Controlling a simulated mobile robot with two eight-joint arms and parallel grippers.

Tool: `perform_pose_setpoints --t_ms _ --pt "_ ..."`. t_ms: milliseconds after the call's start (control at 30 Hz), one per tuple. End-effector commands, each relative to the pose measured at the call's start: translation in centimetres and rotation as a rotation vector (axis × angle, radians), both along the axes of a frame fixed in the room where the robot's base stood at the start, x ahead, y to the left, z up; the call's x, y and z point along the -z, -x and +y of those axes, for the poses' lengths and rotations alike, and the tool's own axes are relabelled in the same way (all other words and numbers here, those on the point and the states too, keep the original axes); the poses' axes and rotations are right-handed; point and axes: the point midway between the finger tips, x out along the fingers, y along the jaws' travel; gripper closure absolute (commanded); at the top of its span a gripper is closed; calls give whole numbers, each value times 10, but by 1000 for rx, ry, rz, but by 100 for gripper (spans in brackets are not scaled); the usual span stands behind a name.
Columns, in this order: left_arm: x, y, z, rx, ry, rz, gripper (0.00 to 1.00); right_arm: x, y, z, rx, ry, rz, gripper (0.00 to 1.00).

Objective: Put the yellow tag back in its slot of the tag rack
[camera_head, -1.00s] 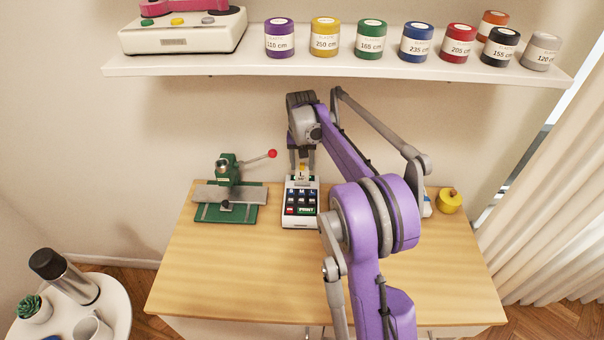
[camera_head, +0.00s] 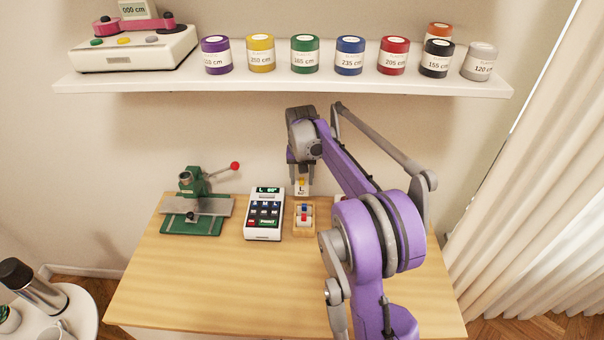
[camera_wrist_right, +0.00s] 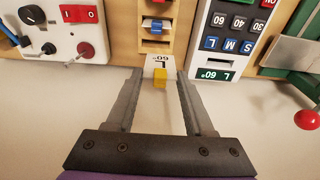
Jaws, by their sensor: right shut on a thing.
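The yellow tag (camera_head: 301,183) has a yellow grip and a white label marked L 60°. It is between the fingers of my right gripper (camera_head: 301,177), which is shut on it. In the right wrist view, the tag's yellow grip (camera_wrist_right: 159,77) shows between the two fingers (camera_wrist_right: 157,84). The wooden tag rack (camera_head: 304,231) stands on the table just below the tag in the head view, and it holds a blue and a red tag. In the right wrist view the label's edge is close to the rack (camera_wrist_right: 155,46); contact cannot be told. My left gripper is not in view.
A white keypad device (camera_head: 264,222) with a lit green display stands left of the rack. A green press (camera_head: 195,215) with a red-knobbed lever is further left. A white switch box (camera_wrist_right: 57,32) is on the rack's other side. The table's front (camera_head: 230,290) is clear.

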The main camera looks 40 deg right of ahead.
Motion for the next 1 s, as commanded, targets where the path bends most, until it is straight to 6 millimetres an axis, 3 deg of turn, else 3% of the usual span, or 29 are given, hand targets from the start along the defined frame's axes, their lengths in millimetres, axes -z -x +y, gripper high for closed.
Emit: perform_pose_setpoints --t_ms 333,700,1000 --pt "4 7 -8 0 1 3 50 9 8 -7 0 2 1 100" --pt "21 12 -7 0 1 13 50 34 8 -6 0 2 1 100" --pt "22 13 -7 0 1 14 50 36 7 -6 0 2 1 100"
